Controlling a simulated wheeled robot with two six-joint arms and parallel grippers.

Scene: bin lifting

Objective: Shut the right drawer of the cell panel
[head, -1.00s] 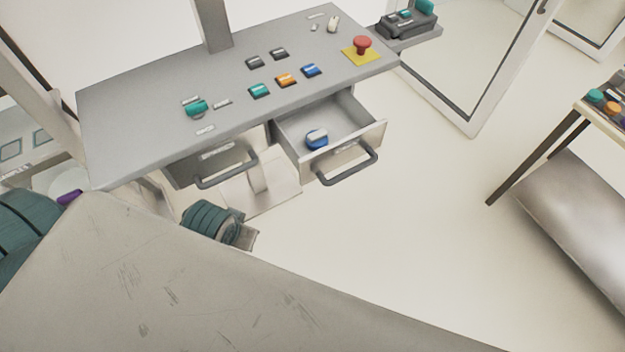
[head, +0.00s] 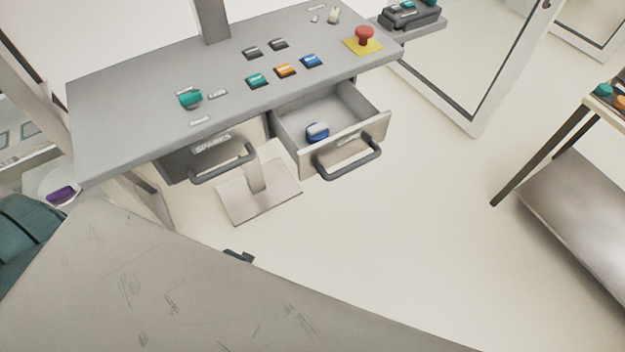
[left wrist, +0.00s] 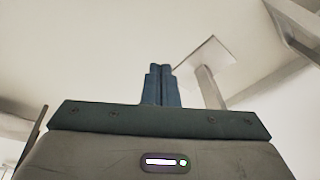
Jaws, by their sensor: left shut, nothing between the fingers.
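The grey cell panel (head: 150,90) stands ahead in the head view. Its right drawer (head: 345,153) is pulled open, with a grey bar handle (head: 350,165) and a blue and white round object (head: 317,132) inside. The left drawer (head: 212,158), labelled "SPARES", looks closed or nearly so. My left gripper (left wrist: 161,70) shows in the left wrist view with its blue fingers together and nothing between them. In the head view only a small dark tip of that arm (head: 238,256) shows past my grey body; the rest is hidden. My right gripper is not in view.
A red emergency button (head: 364,36) and several coloured switches sit on the panel top. The panel's post has a square foot plate (head: 258,192) on the floor. A table (head: 590,105) stands at the right. The floor between it and the drawers is clear.

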